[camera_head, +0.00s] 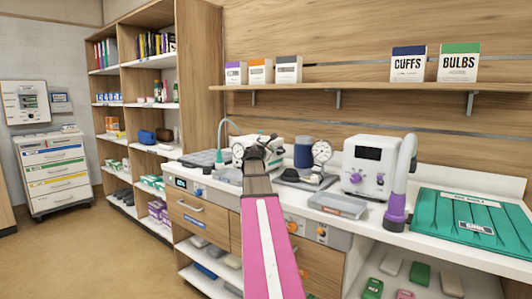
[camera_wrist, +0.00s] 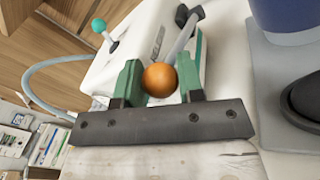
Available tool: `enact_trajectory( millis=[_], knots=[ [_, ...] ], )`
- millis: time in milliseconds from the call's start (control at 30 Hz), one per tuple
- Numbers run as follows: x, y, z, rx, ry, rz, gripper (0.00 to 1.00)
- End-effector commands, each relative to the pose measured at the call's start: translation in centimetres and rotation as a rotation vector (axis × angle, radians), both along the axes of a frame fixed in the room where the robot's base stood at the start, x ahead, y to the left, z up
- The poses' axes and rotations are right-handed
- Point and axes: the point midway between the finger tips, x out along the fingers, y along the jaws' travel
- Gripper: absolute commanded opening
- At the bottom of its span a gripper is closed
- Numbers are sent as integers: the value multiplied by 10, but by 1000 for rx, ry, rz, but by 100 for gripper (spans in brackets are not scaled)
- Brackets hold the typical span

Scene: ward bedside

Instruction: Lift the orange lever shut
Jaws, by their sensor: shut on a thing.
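The orange lever shows in the wrist view as a round orange knob (camera_wrist: 160,80) on a grey rod, which runs up to a dark pivot on a white machine (camera_wrist: 135,45). My gripper (camera_wrist: 162,84) has its two green-padded fingers on either side of the knob and is shut on it. In the head view my gripper (camera_head: 259,148) is at the white machine (camera_head: 292,154) on the counter. The arm hides the orange knob there.
A second lever with a teal knob (camera_wrist: 98,25) stands on the same machine. A blue container (camera_head: 303,152), a dial gauge (camera_head: 322,152) and a grey tray (camera_head: 338,205) are to the right. A white monitor (camera_head: 372,168) and green mat (camera_head: 470,222) lie further right.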

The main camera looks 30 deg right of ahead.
Motion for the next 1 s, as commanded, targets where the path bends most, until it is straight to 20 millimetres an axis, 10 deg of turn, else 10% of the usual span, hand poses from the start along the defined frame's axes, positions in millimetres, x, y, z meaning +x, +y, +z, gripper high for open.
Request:
enact_trajectory(
  millis=[333, 367, 433, 1000],
  knots=[
    [1, 0, 2, -3, 0, 2, 0],
    [1, 0, 1, -3, 0, 2, 38],
    [1, 0, 1, -3, 0, 2, 61],
    [-14, 15, 0, 0, 0, 1, 61]
  ],
)
